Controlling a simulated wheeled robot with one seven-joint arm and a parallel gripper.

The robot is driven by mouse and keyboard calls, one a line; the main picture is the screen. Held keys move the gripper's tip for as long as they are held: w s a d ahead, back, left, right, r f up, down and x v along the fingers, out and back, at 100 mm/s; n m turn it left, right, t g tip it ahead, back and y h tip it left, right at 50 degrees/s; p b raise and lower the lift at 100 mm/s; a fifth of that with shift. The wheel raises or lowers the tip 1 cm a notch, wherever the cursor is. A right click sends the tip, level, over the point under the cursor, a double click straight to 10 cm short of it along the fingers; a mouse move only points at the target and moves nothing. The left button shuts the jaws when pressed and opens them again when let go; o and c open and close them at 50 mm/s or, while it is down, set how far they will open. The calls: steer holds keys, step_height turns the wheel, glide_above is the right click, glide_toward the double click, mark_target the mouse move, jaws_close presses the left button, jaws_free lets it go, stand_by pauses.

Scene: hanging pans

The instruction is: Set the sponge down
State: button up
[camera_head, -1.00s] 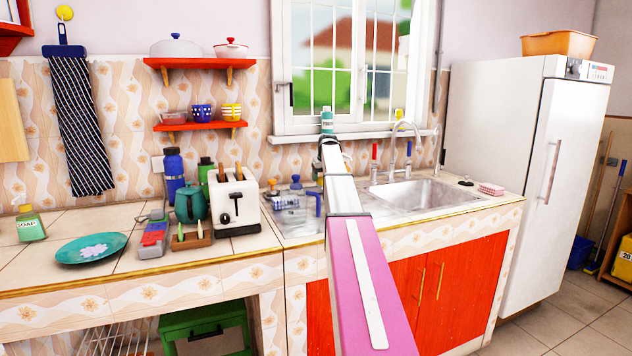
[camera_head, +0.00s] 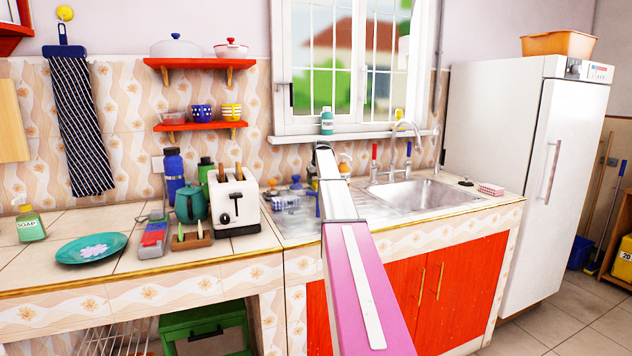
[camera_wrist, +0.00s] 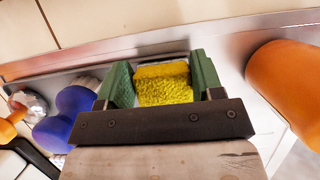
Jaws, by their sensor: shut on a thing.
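A yellow sponge (camera_wrist: 165,85) sits between the two green fingers of my gripper (camera_wrist: 163,78) in the wrist view. The fingers are shut on its sides. In the head view my arm reaches over the metal drainboard (camera_head: 290,228) left of the sink, and its end hides the fingers and sponge. In the wrist view the sponge is close to the metal sink edge (camera_wrist: 215,40). I cannot tell whether its underside touches a surface.
An orange rounded object (camera_wrist: 288,85) stands close right of the fingers. A blue object (camera_wrist: 70,115) is close on the left. The tap (camera_head: 408,140) and the sink basin (camera_head: 430,194) are right of my arm. A toaster (camera_head: 234,205) stands to the left.

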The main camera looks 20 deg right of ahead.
steer(key=shift+f, duration=0.15)
steer(key=o, duration=1)
steer(key=shift+c, duration=0.2)
steer(key=shift+s+r, duration=0.15)
steer(key=shift+r, duration=0.4)
steer(key=shift+v, duration=1.1)
steer(key=s, duration=1.2)
steer(key=shift+d, duration=0.2)
